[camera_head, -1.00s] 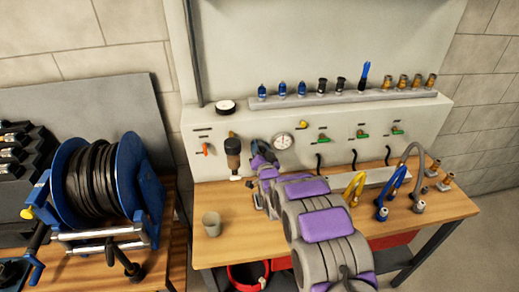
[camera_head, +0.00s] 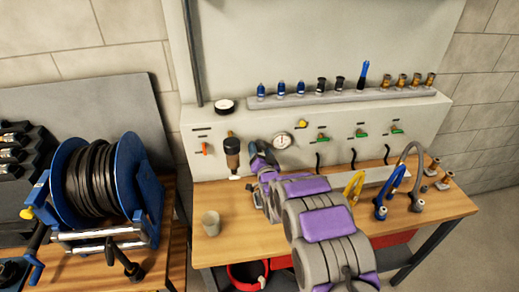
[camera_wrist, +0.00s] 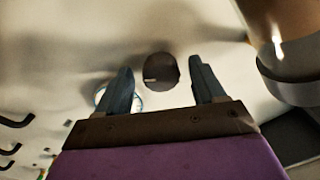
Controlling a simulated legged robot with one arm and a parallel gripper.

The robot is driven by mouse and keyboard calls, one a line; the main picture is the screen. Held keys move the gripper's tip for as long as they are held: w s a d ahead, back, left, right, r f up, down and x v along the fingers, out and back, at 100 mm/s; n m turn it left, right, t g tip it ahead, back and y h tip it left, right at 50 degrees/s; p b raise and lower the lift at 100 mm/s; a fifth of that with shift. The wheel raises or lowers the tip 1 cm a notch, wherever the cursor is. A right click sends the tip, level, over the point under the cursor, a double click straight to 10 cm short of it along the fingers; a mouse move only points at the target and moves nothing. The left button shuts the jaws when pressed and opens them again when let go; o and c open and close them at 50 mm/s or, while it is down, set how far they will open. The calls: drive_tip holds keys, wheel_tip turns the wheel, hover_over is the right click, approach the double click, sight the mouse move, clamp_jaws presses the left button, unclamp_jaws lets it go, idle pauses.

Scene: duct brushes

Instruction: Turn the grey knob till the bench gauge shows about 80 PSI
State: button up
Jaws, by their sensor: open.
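The grey knob (camera_wrist: 161,67) shows in the wrist view as a dark round knob with a pale pointer mark, on the pale panel. My gripper (camera_wrist: 166,80) is open, with one blue-grey finger left of the knob and one right of it; clear gaps show on both sides. I cannot tell whether the tips reach to the knob's depth. In the head view my gripper (camera_head: 252,150) is at the panel and hides the knob. The bench gauge (camera_head: 282,141) is a white dial just right of it; its reading is too small to tell. In the wrist view the left finger partly covers a round dial (camera_wrist: 137,102).
A dark cylindrical filter unit (camera_head: 232,154) stands close left of my gripper. Green-handled valves (camera_head: 362,133) line the panel at right. A cup (camera_head: 211,223) stands on the wooden bench (camera_head: 238,245), with hoses (camera_head: 398,178) at right. A blue hose reel (camera_head: 135,185) is at left.

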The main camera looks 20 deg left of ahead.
drive_tip(key=p+v, duration=0.1)
drive_tip(key=v, duration=1.4)
drive_tip(key=shift+s+d+p, duration=0.2)
drive_tip(key=shift+s+p, duration=0.05)
drive_tip(key=shift+p, duration=0.15)
drive_tip(key=w+d+r+g+h, duration=0.1)
drive_tip(key=d+r+g+h, duration=0.3)
drive_tip(key=d, duration=0.6)
drive_tip(key=s+d+r+g+h, duration=0.2)
drive_tip(key=s+d+g+h, duration=0.2)
drive_tip(key=s+d, duration=0.6)
drive_tip(key=s+d+r+g, duration=0.2)
drive_tip(key=s+d+g, duration=0.1)
drive_tip(key=s, duration=0.7)
drive_tip(key=s+d+r+g+h, duration=0.1)
drive_tip(key=s+d+r+g, duration=0.2)
drive_tip(key=s+d, duration=0.3)
drive_tip(key=s+d+r+g+h, duration=0.1)
drive_tip(key=s+d+r+g, duration=0.2)
drive_tip(key=s, duration=1.1)
drive_tip(key=shift+s+d, duration=0.35)
drive_tip(key=shift+d, duration=0.7)
